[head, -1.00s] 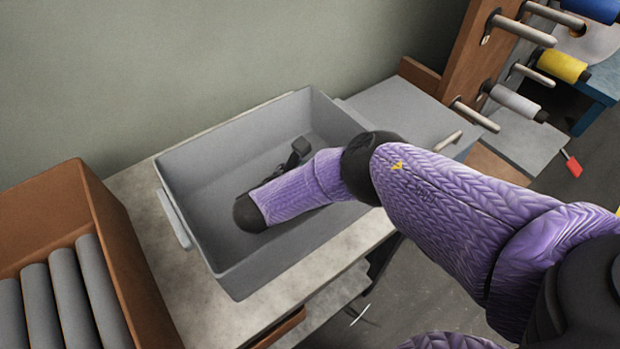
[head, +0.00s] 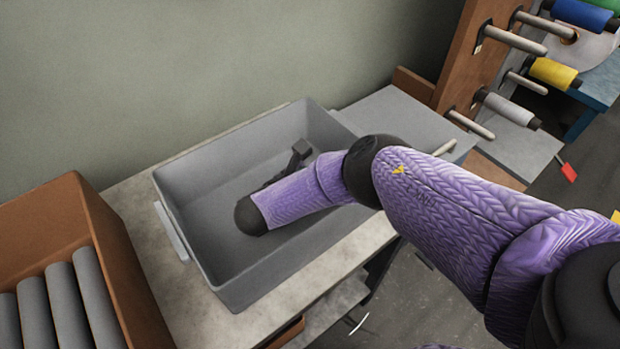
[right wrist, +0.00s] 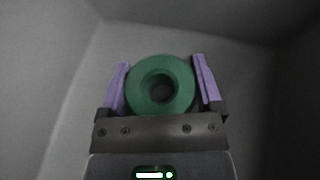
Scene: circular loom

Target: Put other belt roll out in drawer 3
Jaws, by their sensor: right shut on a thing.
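My right arm reaches into an open grey bin (head: 185,222) with a handle on its side, standing on a pale table. In the right wrist view, my right gripper (right wrist: 161,62) is shut on a green belt roll (right wrist: 160,104), with a purple finger on either side of it. The roll's round end with its dark centre hole faces the camera. Grey bin walls surround the gripper there. In the head view the forearm and wrist hide much of the bin floor, and I cannot make out the roll. I cannot read any drawer number. My left gripper is out of view.
A brown box (head: 125,265) with several grey cylinders stands left of the bin. A grey surface with a handle (head: 444,149) lies to the right. Beyond it, a wooden rack (head: 466,75) has pegs sticking out, near blue, yellow and grey spools.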

